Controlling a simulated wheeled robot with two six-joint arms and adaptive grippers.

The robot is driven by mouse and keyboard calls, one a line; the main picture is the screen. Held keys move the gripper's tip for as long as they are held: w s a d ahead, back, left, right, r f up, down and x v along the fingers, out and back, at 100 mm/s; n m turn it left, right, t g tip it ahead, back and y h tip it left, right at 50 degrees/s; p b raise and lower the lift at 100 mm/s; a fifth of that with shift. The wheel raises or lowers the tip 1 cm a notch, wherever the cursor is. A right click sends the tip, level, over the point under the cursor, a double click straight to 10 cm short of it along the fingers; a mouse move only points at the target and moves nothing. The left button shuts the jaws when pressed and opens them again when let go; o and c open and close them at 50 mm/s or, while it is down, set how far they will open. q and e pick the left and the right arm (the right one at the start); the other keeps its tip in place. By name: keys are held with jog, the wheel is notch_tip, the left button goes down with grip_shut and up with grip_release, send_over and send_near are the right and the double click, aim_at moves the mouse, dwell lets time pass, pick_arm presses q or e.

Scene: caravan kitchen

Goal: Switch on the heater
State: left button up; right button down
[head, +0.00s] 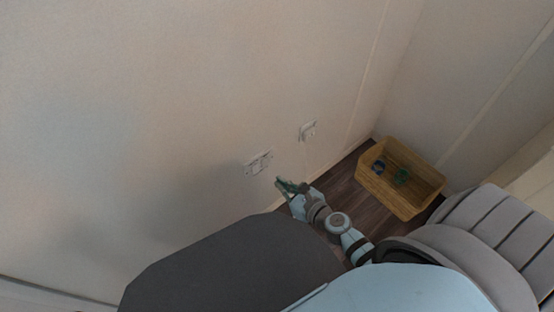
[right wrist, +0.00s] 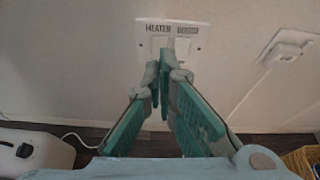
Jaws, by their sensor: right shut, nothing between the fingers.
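The switch plate (head: 258,163) is a pale double plate on the wall. In the right wrist view the plate (right wrist: 143,29) carries the label HEATER (right wrist: 158,28) at left, above one switch, and a second, blurred label above another switch (right wrist: 184,47) at right. My right gripper (head: 279,181) is shut and empty just below the plate in the head view. In the right wrist view its teal-padded fingertips (right wrist: 164,67) overlap the plate's lower part and partly hide the left switch. I cannot tell whether they touch it or which way the switch is set. My left gripper is not in view.
A second wall fitting (head: 307,131) is to the right of the plate. A white appliance (right wrist: 35,150) with a cable sits at lower left in the right wrist view. Grey cushions (head: 495,225) are at right.

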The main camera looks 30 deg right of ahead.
aim_at(256, 169)
notch_tip(256, 169, up, 5)
jog(key=w+a+n+y+p, duration=0.1)
jog(key=w+n+p, duration=0.1)
jog(key=n, duration=0.2)
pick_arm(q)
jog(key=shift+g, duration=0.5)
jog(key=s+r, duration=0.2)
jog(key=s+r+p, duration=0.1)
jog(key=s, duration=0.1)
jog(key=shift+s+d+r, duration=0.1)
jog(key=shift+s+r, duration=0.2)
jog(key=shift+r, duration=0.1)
pick_arm(e)
jog(key=f+n+g, duration=0.1)
jog(key=n, duration=0.3)
jog(key=s+d+f+n+g+h, duration=0.1)
jog(key=f+n+g, duration=0.1)
jog(key=n, duration=0.3)
jog(key=s+d+f+n+g, duration=0.1)
jog(key=n+g, duration=0.1)
jog(key=n, duration=0.2)
jog(key=shift+d+f+h, duration=0.2)
jog(key=shift+f+h, duration=0.15)
jog(key=shift+h, duration=0.05)
jog(key=shift+f, duration=0.1)
